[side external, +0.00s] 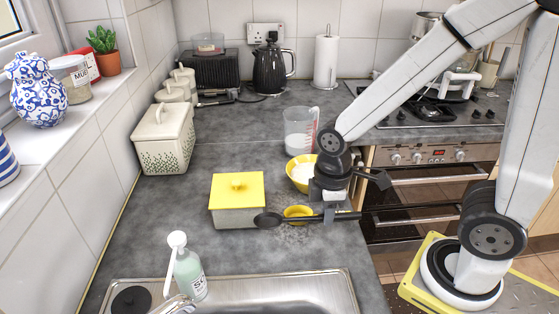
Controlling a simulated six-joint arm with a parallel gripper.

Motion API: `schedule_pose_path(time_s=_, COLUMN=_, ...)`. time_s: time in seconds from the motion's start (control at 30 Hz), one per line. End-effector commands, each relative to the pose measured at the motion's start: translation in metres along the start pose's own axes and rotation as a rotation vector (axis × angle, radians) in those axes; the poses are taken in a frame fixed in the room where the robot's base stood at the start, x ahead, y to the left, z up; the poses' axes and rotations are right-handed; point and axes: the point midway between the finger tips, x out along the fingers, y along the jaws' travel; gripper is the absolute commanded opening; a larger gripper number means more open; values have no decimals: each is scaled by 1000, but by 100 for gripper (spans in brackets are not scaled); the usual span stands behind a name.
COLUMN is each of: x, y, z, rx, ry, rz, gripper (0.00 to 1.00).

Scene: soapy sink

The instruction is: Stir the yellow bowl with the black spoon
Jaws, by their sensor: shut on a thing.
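The yellow bowl (299,178) stands on the grey counter with something white inside; my arm hides its right side. My gripper (335,212) points down in front of the bowl, toward the counter's right edge. It is shut on the handle of the black spoon (268,219). The spoon lies nearly level, its round head to the left in front of the lidded box. The spoon is outside the bowl. Its height above the counter is hard to tell.
A small yellow dish (298,211) sits just behind the spoon. A box with a yellow lid (237,190) stands to the left. A measuring jug (299,132) stands behind the bowl. A soap bottle (188,272) stands by the sink (290,290). The counter's left middle is clear.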

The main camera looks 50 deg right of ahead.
Motion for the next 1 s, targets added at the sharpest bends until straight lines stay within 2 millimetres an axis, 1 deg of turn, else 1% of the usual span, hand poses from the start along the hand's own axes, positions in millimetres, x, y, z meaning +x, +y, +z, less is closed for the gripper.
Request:
schedule_pose_path(time_s=0.27, x=-1, y=3, z=-2, rx=15, ry=0, rz=0, gripper=0)
schedule_pose_path(time_s=0.47, x=-8, y=15, z=-14, rx=96, ry=1, rz=1, gripper=0)
schedule_pose_path(time_s=0.67, x=-23, y=40, z=-36, rx=258, ry=1, rz=1, gripper=0)
schedule_pose_path(time_s=1.0, x=-56, y=93, z=-77, rx=609, ry=2, rz=1, gripper=0)
